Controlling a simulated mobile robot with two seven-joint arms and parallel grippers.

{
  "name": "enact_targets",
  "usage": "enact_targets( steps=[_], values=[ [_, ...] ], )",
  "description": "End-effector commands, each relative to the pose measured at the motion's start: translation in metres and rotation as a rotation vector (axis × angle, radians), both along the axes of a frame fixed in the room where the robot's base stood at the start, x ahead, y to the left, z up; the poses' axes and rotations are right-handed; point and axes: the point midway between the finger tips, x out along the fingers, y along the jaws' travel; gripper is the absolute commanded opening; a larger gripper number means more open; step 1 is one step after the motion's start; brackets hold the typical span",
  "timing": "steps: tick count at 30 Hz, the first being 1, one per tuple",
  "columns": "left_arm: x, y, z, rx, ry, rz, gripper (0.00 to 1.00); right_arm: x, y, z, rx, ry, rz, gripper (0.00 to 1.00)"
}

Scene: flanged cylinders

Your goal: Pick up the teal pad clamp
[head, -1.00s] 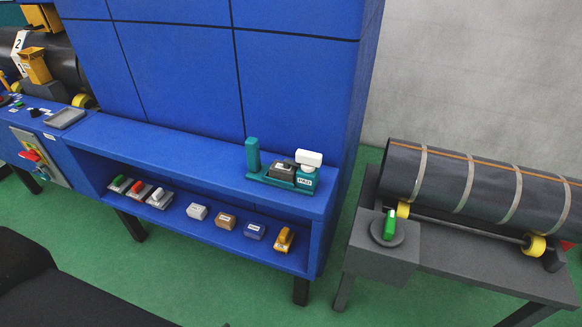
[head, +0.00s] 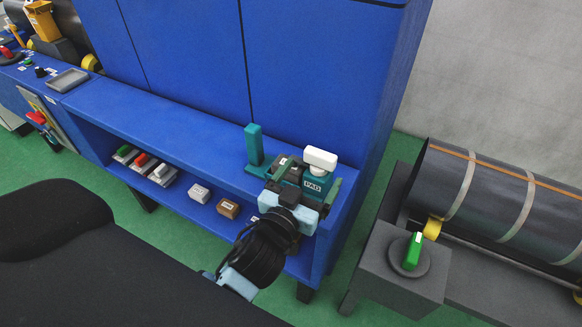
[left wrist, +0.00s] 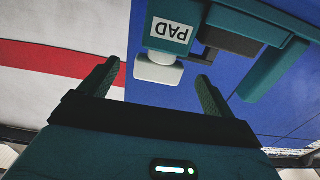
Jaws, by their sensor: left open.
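The teal pad clamp (head: 317,184) has a PAD label and a white top (head: 320,158). My right gripper is not in view.
The lower shelf holds a white block (head: 199,193), a brown block (head: 228,209) and several small grey-based items; my arm hides its right part. A blue wall panel (head: 190,60) rises behind. A grey stand with a green handle (head: 413,251) is at right.

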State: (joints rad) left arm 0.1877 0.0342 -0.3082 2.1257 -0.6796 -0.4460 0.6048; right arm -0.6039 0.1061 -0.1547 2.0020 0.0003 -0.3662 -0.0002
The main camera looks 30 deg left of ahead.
Motion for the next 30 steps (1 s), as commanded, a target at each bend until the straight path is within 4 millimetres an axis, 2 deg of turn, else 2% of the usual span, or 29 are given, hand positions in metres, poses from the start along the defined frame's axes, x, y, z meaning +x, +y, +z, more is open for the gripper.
enact_targets(
  steps=[3, 11, 18, 21, 30],
  values=[
    [0.013, 0.000, 0.002, 0.002, -0.003, 0.000, 0.89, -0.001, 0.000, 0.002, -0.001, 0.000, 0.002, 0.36],
    [0.023, -0.001, 0.001, 0.002, -0.002, 0.000, 0.89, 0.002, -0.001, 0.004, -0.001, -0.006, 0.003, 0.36],
    [0.056, -0.002, 0.002, 0.002, -0.002, 0.000, 0.89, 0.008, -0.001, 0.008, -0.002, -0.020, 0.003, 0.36],
    [0.065, -0.002, 0.001, 0.002, -0.001, 0.000, 0.89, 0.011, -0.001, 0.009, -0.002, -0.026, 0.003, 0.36],
    [0.067, -0.002, 0.000, 0.001, 0.000, 0.000, 0.88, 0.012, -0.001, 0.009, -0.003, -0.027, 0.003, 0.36]
  ],
)
